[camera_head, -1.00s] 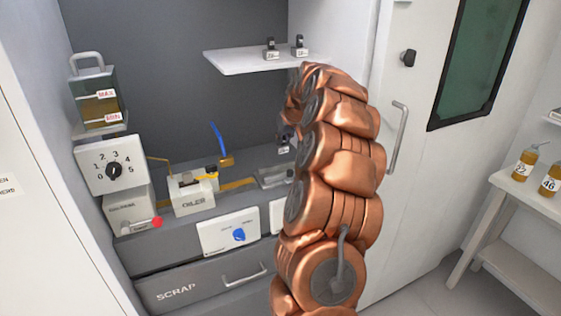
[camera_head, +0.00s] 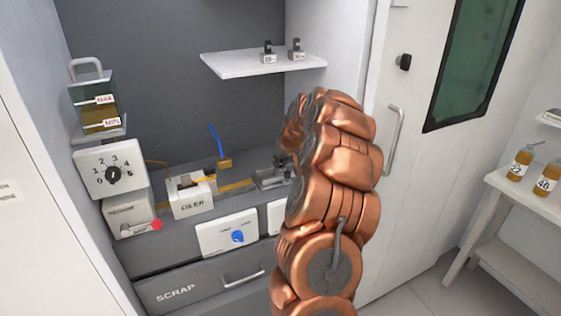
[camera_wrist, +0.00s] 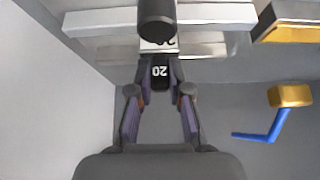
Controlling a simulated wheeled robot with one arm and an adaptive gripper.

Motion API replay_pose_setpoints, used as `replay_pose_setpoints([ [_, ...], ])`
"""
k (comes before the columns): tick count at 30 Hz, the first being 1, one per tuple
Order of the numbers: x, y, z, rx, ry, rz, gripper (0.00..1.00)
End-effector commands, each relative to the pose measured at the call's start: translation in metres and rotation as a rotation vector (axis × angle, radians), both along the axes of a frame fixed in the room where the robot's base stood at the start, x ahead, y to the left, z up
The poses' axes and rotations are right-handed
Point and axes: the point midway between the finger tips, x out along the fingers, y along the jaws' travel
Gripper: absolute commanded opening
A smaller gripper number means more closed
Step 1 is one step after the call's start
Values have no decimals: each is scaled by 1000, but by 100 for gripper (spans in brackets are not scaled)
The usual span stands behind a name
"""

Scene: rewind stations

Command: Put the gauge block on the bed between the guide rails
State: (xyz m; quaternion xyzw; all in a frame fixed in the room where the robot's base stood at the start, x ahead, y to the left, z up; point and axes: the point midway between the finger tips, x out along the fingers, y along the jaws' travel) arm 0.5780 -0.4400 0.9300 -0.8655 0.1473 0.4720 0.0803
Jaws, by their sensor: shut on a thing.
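The gauge block (camera_wrist: 160,72) is dark with a pale front, and the number 20 reads on it in the wrist view. My gripper (camera_wrist: 160,90) is shut on it, one finger on each side. In the head view the dark block (camera_head: 282,165) shows low over the grey bed (camera_head: 264,182) with the guide rails, left of my copper arm. Pale rail-like bars (camera_wrist: 215,14) run across the top of the wrist view behind the block. I cannot tell whether the block touches the bed. My arm hides the bed's right part.
A white shelf (camera_head: 225,66) above holds two similar small blocks (camera_head: 296,49). Left of the bed stand a white oiler box (camera_head: 190,203), a blue-handled brush (camera_head: 216,142) and a dial box (camera_head: 108,168). A white panel with a blue knob (camera_head: 226,235) is in front.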

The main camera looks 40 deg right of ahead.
Motion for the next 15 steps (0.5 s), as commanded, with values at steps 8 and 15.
replay_pose_setpoints([
  [8, 0, 0, -2, 0, 1, 0, 38],
  [15, 0, 0, -2, 0, 1, 0, 43],
])
